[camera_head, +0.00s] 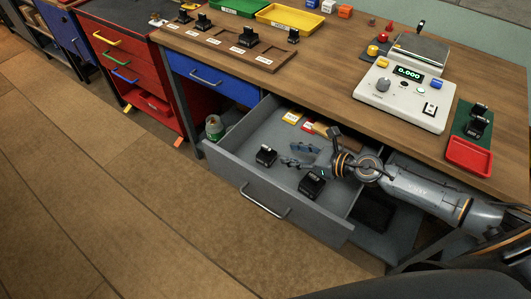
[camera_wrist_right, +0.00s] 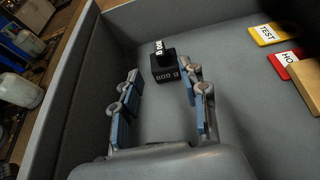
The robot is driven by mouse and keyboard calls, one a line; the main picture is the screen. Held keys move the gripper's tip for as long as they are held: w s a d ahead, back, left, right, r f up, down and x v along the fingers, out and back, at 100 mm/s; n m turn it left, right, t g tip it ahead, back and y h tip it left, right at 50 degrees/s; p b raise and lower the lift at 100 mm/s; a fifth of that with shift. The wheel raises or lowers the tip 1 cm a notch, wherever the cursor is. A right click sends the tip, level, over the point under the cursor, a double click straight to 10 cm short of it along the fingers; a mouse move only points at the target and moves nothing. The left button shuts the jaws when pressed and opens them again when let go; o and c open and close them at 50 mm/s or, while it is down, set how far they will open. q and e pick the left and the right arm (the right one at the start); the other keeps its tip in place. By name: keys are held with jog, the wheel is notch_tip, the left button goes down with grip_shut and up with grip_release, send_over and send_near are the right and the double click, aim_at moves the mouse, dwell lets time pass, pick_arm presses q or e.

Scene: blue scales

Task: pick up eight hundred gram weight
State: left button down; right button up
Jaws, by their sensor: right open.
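A small black weight (camera_head: 265,155) with a knob on top stands upright on the floor of the open grey drawer (camera_head: 235,172). In the right wrist view this weight (camera_wrist_right: 164,72) has white lettering that seems to read 800 g, though the first digit is unclear. My right gripper (camera_head: 297,155) is inside the drawer, open and empty, with its fingers pointing at this weight. In the wrist view the weight shows just beyond and between the fingertips, not held. A second, larger-looking black weight (camera_head: 312,184) stands nearer the drawer front, beside my gripper. My left gripper is not in view.
Yellow (camera_head: 292,118) and red (camera_wrist_right: 285,63) tags and a brown block (camera_wrist_right: 305,90) lie at the drawer's back. The tabletop above carries a scale (camera_head: 408,92), a red tray (camera_head: 469,155) and a wooden weight rack (camera_head: 225,46). Drawer walls surround my gripper.

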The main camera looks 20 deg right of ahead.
aim_at(267, 147)
jog(key=x, duration=0.4)
jog(key=shift+w+a, duration=0.2)
jog(key=shift+w, duration=0.05)
jog(key=shift+w+a+f, duration=0.25)
jog(key=x, duration=0.5)
jog(key=shift+f, duration=0.1)
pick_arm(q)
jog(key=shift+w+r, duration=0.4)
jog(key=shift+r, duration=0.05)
pick_arm(e)
jog(key=shift+s+d, duration=0.1)
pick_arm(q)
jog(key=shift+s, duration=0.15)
pick_arm(e)
grip_shut()
jog(key=shift+r, duration=0.2)
